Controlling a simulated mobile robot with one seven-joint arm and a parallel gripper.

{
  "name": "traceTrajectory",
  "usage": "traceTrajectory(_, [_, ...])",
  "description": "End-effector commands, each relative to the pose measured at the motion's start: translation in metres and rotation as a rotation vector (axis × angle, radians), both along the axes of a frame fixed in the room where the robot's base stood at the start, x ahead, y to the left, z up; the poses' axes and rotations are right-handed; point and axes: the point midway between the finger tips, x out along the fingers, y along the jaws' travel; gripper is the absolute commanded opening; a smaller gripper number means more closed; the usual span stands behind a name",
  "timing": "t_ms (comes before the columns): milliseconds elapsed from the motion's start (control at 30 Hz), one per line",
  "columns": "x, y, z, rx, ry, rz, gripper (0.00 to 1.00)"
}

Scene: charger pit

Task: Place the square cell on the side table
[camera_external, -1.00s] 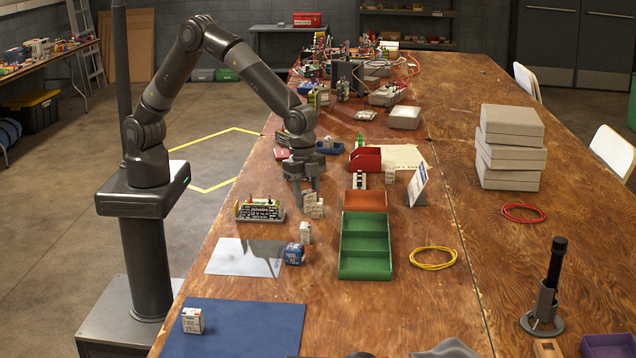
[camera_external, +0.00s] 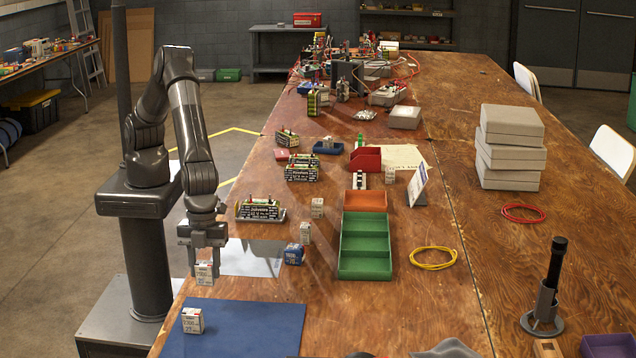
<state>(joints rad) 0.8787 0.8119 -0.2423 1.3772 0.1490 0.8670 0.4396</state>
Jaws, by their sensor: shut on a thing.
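My gripper (camera_external: 206,260) points down at the left edge of the workbench, shut on a small white boxy cell with printed labels (camera_external: 204,275). The cell hangs upright below the fingers, between the blue mat and the pale sheet; its exact height is hard to tell. Similar white cells stand on the bench: one on the blue mat (camera_external: 193,321), one near the sheet (camera_external: 305,233), one further back (camera_external: 317,208). A table along the left wall (camera_external: 58,64) bears many small things. A grey table (camera_external: 270,28) stands at the back wall. Which is the side table is not clear.
The blue mat (camera_external: 255,325) is mostly bare. A blue-and-white block (camera_external: 293,254) stands beside the pale sheet (camera_external: 240,259). Floor left of my base is open.

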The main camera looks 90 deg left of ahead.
Motion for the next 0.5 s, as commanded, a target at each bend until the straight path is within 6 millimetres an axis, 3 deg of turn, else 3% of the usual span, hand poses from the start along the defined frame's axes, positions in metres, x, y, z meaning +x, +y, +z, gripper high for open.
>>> traceTrajectory(500, [-0.001,-0.001,-0.048,0.001,0.001,-0.002,0.1])
